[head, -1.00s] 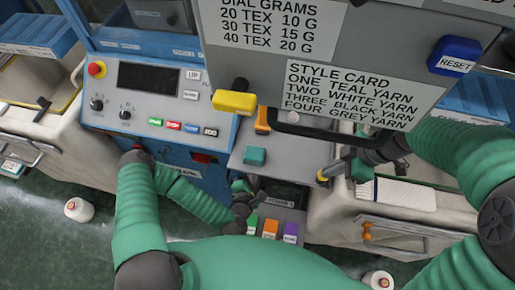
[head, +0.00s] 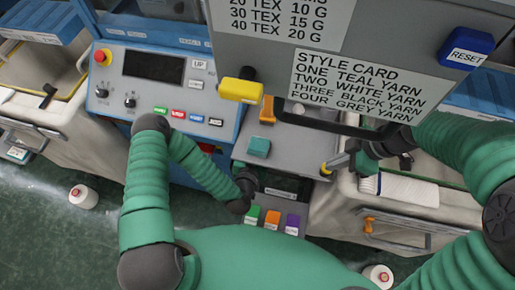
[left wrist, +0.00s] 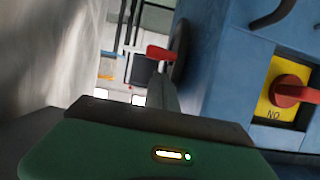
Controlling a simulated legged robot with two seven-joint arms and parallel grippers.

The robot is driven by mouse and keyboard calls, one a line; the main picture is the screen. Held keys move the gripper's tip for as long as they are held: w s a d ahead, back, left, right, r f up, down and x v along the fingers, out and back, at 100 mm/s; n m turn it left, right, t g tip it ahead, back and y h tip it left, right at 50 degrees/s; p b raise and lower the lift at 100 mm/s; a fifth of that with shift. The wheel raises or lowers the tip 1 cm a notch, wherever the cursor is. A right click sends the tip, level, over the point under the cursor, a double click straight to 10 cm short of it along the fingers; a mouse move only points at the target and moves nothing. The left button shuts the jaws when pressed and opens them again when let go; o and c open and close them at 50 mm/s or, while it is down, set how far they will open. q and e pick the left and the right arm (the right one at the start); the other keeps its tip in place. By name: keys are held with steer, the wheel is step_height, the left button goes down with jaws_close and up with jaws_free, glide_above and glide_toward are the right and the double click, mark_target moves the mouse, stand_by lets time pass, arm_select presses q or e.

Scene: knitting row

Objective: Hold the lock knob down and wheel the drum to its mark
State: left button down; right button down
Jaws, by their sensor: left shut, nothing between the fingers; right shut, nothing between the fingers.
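A yellow knob (head: 325,169) sits at the right edge of the grey panel in the head view. My right gripper (head: 333,165) is shut, its fingertips at this knob; I cannot tell whether they press it down. In the left wrist view, a dark wheel (left wrist: 181,50) with a red handle (left wrist: 160,52) stands at the side of the blue cabinet. My left gripper (left wrist: 160,85) is shut and empty, its tip just short of the red handle in the picture; contact is unclear. In the head view its fingers are hidden behind its wrist. I cannot make out the drum or its mark.
A larger yellow handle (head: 240,90), a teal block (head: 258,147) and an orange block (head: 267,110) stand near the panel. A red switch (left wrist: 291,93) on a yellow plate is right of the wheel. The sign board (head: 350,70) overhangs. Yarn cones (head: 83,196) stand on the floor.

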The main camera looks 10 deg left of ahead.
arm_select(q)
steer(key=x, duration=0.6)
steer(key=shift+w+f, duration=0.1)
steer(key=shift+w, duration=0.05)
steer(key=shift+f, duration=0.1)
steer(key=shift+s+f+t, duration=0.35)
steer(key=shift+f+t, duration=0.15)
steer(key=shift+f, duration=0.1)
